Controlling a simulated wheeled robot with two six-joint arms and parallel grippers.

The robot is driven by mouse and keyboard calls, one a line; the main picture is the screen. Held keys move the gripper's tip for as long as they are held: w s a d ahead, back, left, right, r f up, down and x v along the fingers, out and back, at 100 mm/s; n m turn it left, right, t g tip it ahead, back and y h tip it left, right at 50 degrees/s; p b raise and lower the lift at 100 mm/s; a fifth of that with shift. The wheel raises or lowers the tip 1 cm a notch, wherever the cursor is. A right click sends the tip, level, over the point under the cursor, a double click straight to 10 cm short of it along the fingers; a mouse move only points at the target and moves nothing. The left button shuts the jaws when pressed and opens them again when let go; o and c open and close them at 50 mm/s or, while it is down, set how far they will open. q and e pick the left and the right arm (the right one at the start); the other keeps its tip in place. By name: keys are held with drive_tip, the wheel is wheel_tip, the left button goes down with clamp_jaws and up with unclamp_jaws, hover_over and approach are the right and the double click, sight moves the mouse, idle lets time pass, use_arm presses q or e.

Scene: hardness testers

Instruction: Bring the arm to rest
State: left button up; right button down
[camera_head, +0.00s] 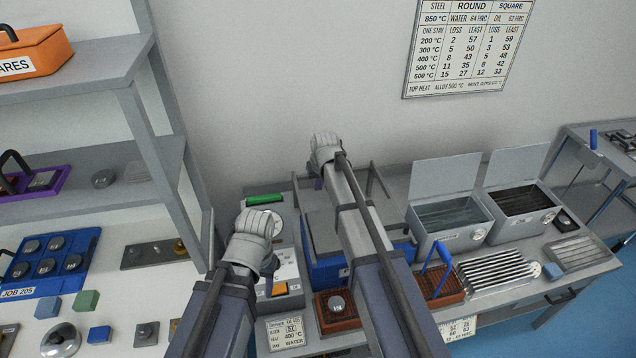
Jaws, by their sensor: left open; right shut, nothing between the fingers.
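My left arm comes in from the bottom, and its pale wrist stands over the tester with an orange and white panel (287,269). My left gripper (267,283) points down beside that panel, open; its fingers are mostly hidden behind the wrist. My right arm reaches further out over the bench, across the blue-based unit (322,272). My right gripper (317,183) is at the far end near the back wall, shut and empty, mostly hidden by its wrist.
Two open-lidded tanks (452,216) (519,203) stand at right of the bench. A ribbed rack (497,270) and a brown tray with a blue handle (445,287) lie in front. A brown block with a grey round piece (337,304) is between my arms. Shelves (95,62) rise at left.

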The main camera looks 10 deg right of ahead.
drive_tip(key=s+a+n+g, duration=0.1)
drive_tip(key=s+a, duration=0.3)
drive_tip(key=s, duration=1.1)
drive_tip(key=s+a+f+n+g+h, duration=0.1)
drive_tip(key=s+a+n+g, duration=0.1)
drive_tip(key=s, duration=1.4)
drive_tip(key=shift+s+a+g, duration=0.3)
drive_tip(key=shift+a+g, duration=0.3)
drive_tip(key=shift+a, duration=0.55)
